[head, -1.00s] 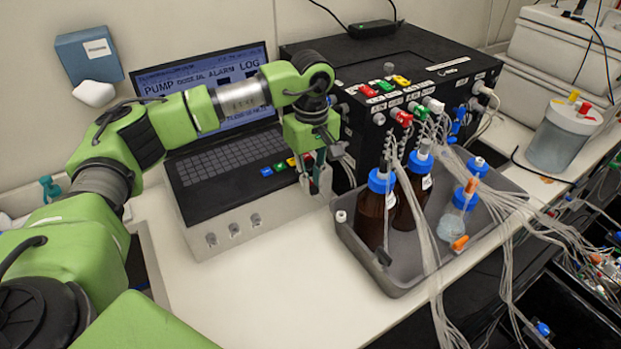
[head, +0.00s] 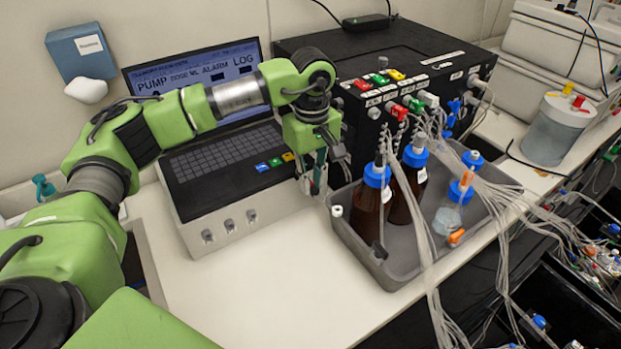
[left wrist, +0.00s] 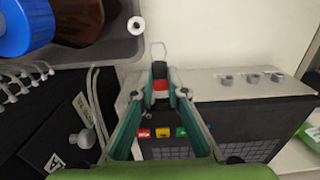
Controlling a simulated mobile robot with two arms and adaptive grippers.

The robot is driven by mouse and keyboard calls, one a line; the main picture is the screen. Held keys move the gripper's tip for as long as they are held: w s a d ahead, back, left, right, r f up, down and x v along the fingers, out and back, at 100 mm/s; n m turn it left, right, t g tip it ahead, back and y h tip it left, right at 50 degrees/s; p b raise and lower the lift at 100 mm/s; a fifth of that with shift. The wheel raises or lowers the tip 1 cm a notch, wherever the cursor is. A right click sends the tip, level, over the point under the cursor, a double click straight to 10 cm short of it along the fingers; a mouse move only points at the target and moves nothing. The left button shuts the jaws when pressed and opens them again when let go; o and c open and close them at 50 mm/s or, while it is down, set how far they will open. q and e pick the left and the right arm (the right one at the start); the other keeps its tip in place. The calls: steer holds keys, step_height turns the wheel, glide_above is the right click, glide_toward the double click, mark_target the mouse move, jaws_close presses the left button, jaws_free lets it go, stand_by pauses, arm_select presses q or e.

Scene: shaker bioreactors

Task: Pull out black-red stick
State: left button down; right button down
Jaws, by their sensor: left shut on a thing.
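My left gripper (head: 317,176) hangs at the right edge of the black laptop console (head: 225,170), with its fingers pointing down. In the left wrist view its fingers (left wrist: 160,92) are closed on the black-red stick (left wrist: 160,86). The fingers hide most of the stick in the head view. I cannot tell whether the stick still sits in the console's side. My right gripper is not in view.
A grey tray (head: 392,274) with brown, blue-capped bottles (head: 370,212) stands close to the right of the gripper. Tubes run from the black pump box (head: 310,52) over the tray. The white bench in front of the console (head: 262,272) is clear.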

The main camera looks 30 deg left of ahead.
arm_select(q)
steer(key=shift+s+d, duration=0.4)
steer(key=shift+d, duration=0.25)
steer(key=shift+s+d, duration=0.35)
steer(key=shift+d, duration=0.3)
